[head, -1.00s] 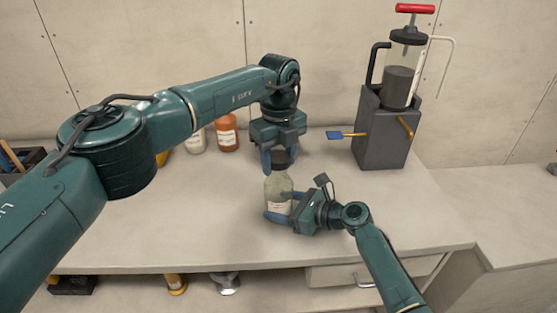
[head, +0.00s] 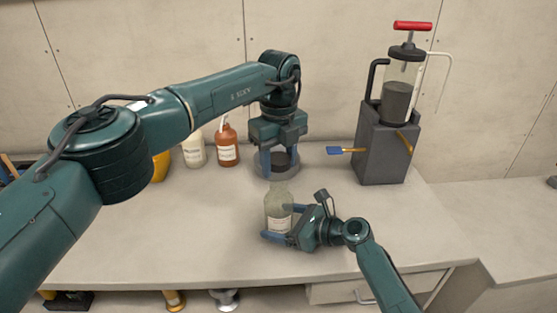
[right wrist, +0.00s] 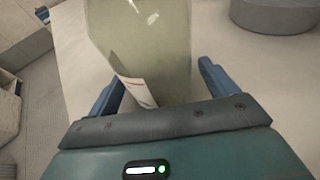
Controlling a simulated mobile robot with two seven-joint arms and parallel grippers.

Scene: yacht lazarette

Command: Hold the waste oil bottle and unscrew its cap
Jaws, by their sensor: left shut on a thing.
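The waste oil bottle (head: 278,212) is pale, clear and labelled, and stands upright on the bench in the head view. My right gripper (head: 277,238) is low around it, one finger on each side. In the right wrist view the bottle (right wrist: 145,45) stands between the blue fingers; its top is out of frame. My left gripper (head: 279,166) points down above the bottle, shut on the dark cap (head: 282,159). The cap appears raised clear of the bottle's neck, with a small gap below it.
A white bottle (head: 194,150) and a brown bottle (head: 227,146) stand behind on the left. The front bench (head: 180,250) is clear. A round grey thing (right wrist: 275,12) shows in the wrist view.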

